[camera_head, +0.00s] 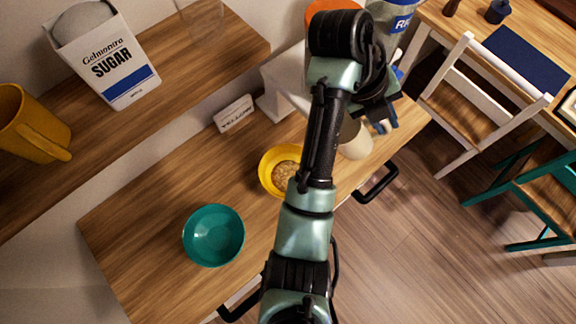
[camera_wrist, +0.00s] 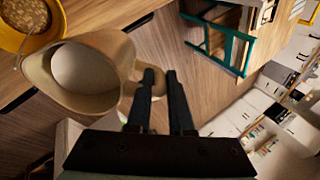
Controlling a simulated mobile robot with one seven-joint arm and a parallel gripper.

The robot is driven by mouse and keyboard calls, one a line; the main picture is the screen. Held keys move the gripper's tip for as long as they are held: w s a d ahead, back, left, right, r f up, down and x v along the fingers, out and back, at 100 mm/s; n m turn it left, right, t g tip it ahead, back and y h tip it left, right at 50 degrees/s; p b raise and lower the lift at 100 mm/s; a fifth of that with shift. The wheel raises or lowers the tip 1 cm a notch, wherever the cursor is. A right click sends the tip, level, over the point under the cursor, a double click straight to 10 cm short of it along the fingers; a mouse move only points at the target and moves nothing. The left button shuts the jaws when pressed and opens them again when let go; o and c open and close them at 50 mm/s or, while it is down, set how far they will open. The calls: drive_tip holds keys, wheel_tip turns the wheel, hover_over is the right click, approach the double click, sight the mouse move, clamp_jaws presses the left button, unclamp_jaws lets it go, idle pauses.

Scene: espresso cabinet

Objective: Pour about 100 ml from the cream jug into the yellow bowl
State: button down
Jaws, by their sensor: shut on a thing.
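The cream jug (camera_wrist: 105,92) is a cream-coloured vessel with a pale surface inside, seen through its wide mouth in the wrist view. In the head view the jug (camera_head: 357,147) is partly hidden behind my arm. My gripper (camera_wrist: 161,78) is shut on the jug's handle; in the head view the gripper (camera_head: 383,124) is to the jug's upper right. The yellow bowl (camera_head: 265,175) stands on the counter just left of the jug, holding tan, grainy food. The bowl's rim (camera_wrist: 60,17) also shows at the wrist view's top left, beside the jug. I cannot tell whether liquid is flowing.
A teal bowl (camera_head: 213,236) stands on the wooden counter (camera_head: 150,215), nearer the front. A small white sign (camera_head: 234,114) is at the back. A shelf (camera_head: 190,55) holds a sugar box (camera_head: 107,60) and yellow mug (camera_head: 30,125). Chairs (camera_head: 475,120) stand at right.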

drive_tip(key=shift+a+r, duration=0.25)
drive_tip(key=shift+a+r+h+p, duration=0.45)
drive_tip(key=shift+a+r+h, duration=0.1)
drive_tip(key=shift+a+h, duration=0.15)
wheel_tip(320, 180, down, 13)
drive_tip(key=a+h+b, duration=0.1)
drive_tip(key=h+b, duration=0.1)
drive_tip(key=b, duration=0.6)
drive_tip(key=shift+a+b, duration=0.3)
drive_tip(key=shift+a+r+h, duration=0.2)
drive_tip(key=shift+r+h, duration=0.05)
drive_tip(key=shift+h, duration=0.05)
idle(0.3)
